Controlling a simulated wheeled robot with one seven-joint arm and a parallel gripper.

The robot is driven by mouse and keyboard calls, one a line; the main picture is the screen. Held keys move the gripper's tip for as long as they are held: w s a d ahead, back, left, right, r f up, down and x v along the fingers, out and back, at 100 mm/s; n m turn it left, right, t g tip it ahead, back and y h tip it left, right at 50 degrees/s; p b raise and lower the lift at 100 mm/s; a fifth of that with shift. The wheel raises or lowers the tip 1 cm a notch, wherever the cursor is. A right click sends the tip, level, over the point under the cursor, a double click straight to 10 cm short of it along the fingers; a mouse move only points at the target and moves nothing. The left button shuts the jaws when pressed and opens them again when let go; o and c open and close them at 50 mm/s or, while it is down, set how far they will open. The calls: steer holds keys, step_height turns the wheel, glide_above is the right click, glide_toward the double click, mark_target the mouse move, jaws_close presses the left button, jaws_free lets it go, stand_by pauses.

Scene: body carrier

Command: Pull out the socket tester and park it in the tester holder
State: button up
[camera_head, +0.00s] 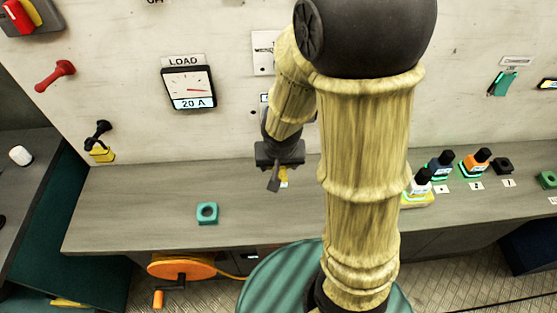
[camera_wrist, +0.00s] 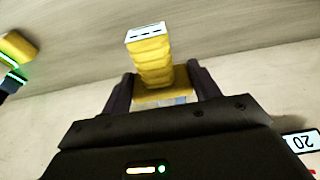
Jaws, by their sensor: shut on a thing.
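My gripper (camera_head: 277,183) is shut on the yellow socket tester (camera_wrist: 150,62). In the wrist view the tester sits between the two fingers of my gripper (camera_wrist: 163,92), its ribbed yellow body ending in a white face with dark marks. In the head view only a small yellow part of the tester (camera_head: 284,178) shows beside the fingers, over the bench close to the wall panel. A teal square block with a round opening (camera_head: 207,222) stands on the bench to the left; I cannot tell whether it is the tester holder.
The grey bench (camera_head: 130,205) is clear around the teal block. Several bottles (camera_head: 478,161) and a black block (camera_head: 503,165) stand at the right. A load meter (camera_head: 188,87) and a red handle (camera_head: 55,76) are on the wall. An orange crank wheel (camera_head: 181,268) is below.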

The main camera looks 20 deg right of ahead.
mark_target(281, 175)
steer(key=shift+s+a+r+b, duration=0.15)
steer(key=shift+s+r+b, duration=0.15)
steer(key=shift+s, duration=0.3)
steer(key=shift+s+a+r+b, duration=0.1)
steer(key=shift+s+r+b, duration=0.1)
steer(key=shift+s+r, duration=0.25)
steer(key=shift+s+r+b, duration=0.25)
steer(key=shift+s+b, duration=0.5)
steer(key=shift+b, duration=0.4)
steer(key=shift+s+a+r+b, duration=0.25)
steer(key=shift+s+b, duration=0.35)
steer(key=shift+b, duration=0.2)
steer(key=shift+s+a+r, duration=0.1)
steer(key=shift+s+r, duration=0.25)
steer(key=shift+s, duration=0.2)
steer(key=shift+s+a+r, duration=0.1)
steer(key=shift+s+r, duration=0.25)
steer(key=shift+s, duration=0.2)
